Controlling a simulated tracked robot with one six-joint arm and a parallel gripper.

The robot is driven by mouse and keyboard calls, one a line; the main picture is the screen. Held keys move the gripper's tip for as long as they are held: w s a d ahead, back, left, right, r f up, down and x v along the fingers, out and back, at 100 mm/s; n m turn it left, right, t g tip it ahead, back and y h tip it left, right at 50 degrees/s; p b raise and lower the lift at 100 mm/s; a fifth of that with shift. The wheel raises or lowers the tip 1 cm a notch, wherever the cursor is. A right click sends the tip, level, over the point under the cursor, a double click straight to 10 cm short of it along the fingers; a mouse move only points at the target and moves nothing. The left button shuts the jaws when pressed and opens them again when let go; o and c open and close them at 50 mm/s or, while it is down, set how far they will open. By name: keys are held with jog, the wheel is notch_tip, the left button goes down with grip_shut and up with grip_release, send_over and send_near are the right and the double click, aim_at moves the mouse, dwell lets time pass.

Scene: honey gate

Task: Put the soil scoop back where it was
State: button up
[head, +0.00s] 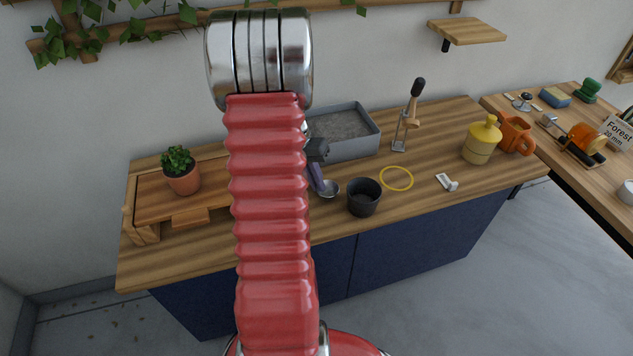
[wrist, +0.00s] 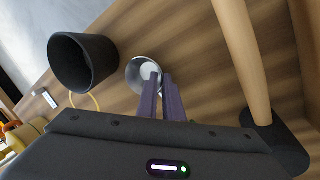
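The soil scoop shows a round metal bowl (head: 330,189) beside the dark pot in the head view. In the wrist view its bowl (wrist: 141,74) lies straight ahead of my gripper. My gripper (head: 316,152) is dark and points down toward the scoop, partly behind my red arm. Two narrow purple strips (wrist: 161,100) run close together from the gripper body to the bowl. I cannot tell which are fingers and which is handle, nor whether the scoop is held or touches the bench.
A black pot (head: 364,197) stands right of the scoop, with a yellow ring (head: 397,179) beyond it. A grey soil tray (head: 350,150) is behind. A wooden tool in a stand (head: 411,112) rises close by. A potted plant (head: 182,178) is left.

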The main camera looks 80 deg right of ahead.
jog(key=o, duration=0.3)
jog(key=shift+r, duration=0.15)
jog(key=v, duration=1.2)
dwell(0.7)
